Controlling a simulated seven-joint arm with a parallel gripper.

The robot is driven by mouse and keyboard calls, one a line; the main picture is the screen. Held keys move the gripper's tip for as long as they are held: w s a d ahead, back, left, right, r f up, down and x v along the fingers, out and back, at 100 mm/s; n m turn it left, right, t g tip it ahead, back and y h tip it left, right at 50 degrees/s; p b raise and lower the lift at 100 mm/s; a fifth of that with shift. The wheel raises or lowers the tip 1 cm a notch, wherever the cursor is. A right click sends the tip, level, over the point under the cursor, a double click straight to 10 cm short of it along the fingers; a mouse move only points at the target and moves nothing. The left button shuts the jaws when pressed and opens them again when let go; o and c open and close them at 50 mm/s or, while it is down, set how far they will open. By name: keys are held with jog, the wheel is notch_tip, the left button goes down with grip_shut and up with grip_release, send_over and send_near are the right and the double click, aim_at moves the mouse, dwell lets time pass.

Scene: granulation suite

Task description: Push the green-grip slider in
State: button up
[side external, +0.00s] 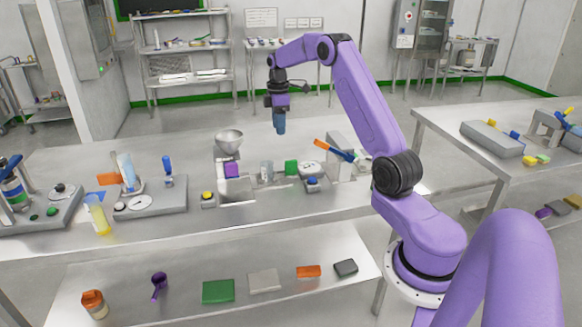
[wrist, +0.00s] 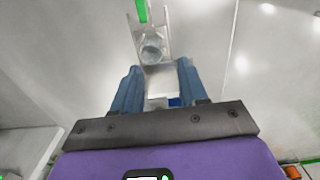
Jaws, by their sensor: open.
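The green grip (side external: 291,167) of the slider shows as a small green block on the bench, between a clear glass vessel (side external: 267,171) and a white-topped device (side external: 311,169). In the wrist view a green strip (wrist: 142,11) at the top edge appears to be the same grip; most of the slider is out of that frame. My gripper (side external: 280,128) hangs fingers-down in the air above the bench, apart from the grip. In the wrist view its two blue fingers (wrist: 160,80) are spread apart, with nothing visibly held.
A metal funnel (side external: 229,138) stands over a purple block (side external: 231,170) at left. An orange-and-blue lever (side external: 334,150) rises at right of the grip. A yellow button box (side external: 208,199) sits near the front edge. A grey scale base (side external: 150,202) is farther left.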

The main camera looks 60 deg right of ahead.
send_over(291, 161)
jog(key=f, duration=0.1)
notch_tip(291, 161, down, 18)
jog(key=shift+d+r, duration=0.1)
jog(key=shift+r, duration=0.1)
dwell(0.4)
jog(key=shift+w, duration=0.1)
grip_shut()
